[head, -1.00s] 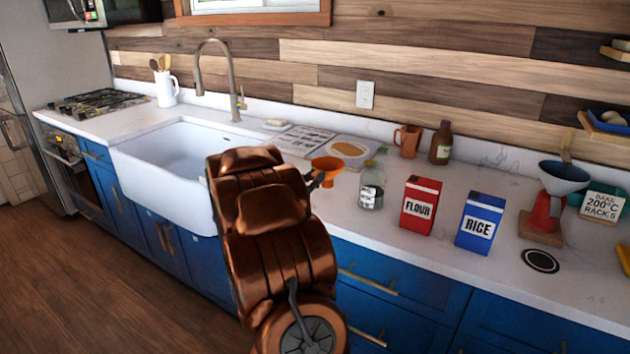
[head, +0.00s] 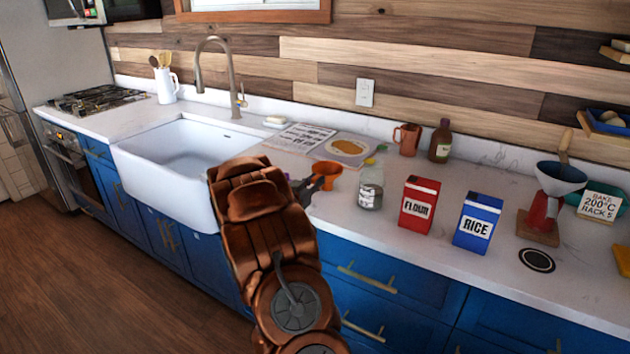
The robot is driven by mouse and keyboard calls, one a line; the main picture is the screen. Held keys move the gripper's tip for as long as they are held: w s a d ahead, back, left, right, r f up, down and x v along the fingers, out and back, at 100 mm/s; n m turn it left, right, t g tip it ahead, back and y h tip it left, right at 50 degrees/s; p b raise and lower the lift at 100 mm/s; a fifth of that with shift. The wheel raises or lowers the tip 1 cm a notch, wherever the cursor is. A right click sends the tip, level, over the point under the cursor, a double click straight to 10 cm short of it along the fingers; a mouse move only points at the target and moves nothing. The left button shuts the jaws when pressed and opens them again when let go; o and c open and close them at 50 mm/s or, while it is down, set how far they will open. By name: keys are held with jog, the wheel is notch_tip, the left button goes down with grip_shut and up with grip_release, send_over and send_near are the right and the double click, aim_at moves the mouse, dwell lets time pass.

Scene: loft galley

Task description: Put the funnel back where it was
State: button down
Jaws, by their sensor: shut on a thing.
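A small orange funnel (head: 327,169) is at the end of my arm in the head view, beside the glass jar. My gripper (head: 317,184) is small and partly hidden behind my arm. It is shut on the orange funnel, low over the counter near the sink's right side. I cannot tell whether the funnel touches the counter. A second, grey-blue funnel (head: 561,175) stands in a red holder (head: 541,212) on a wooden base at the right.
A glass jar (head: 370,188) stands just right of the orange funnel. Flour (head: 419,203) and rice (head: 477,222) boxes stand further right. Printed sheets (head: 340,149) lie behind, with a copper mug (head: 408,139) and brown bottle (head: 441,141). A white sink (head: 178,160) lies left.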

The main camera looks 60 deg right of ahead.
jog(key=shift+f, duration=0.15)
jog(key=c, duration=1.1)
grip_release()
jog(key=shift+o, duration=0.2)
jog(key=shift+r, duration=0.2)
jog(key=shift+a, duration=0.15)
jog(key=a+b, duration=0.2)
jog(key=a, duration=0.9)
jog(key=shift+s+a, duration=0.3)
jog(key=shift+a, duration=0.05)
